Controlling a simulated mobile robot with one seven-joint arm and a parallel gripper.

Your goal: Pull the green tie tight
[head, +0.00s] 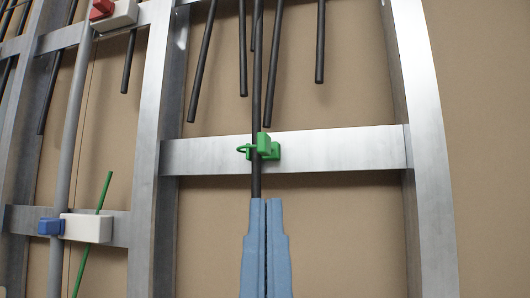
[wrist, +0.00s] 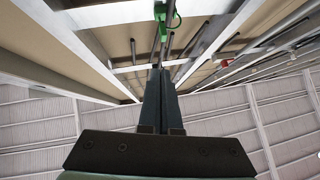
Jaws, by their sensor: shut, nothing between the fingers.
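The green tie (head: 268,147) is on the middle metal crossbar, with a blocky head and a small loop on its left side. A dark cable (head: 256,105) runs down behind or through it; I cannot tell whether the loop closes around the cable. In the wrist view the green tie (wrist: 160,13) shows at the top edge, partly cut off. My gripper (head: 265,200) has its two blue fingers together and points up, just below the tie and apart from it. In the wrist view my gripper (wrist: 160,70) is also shut and empty.
Several dark cables (head: 320,45) hang above the crossbar (head: 345,150). Metal uprights (head: 425,150) stand on both sides. At lower left, a white block (head: 87,228) with a blue block (head: 50,227) sits by a grey pipe (head: 72,130) and a thin green strip (head: 104,192). A red-topped white block (head: 115,14) is above.

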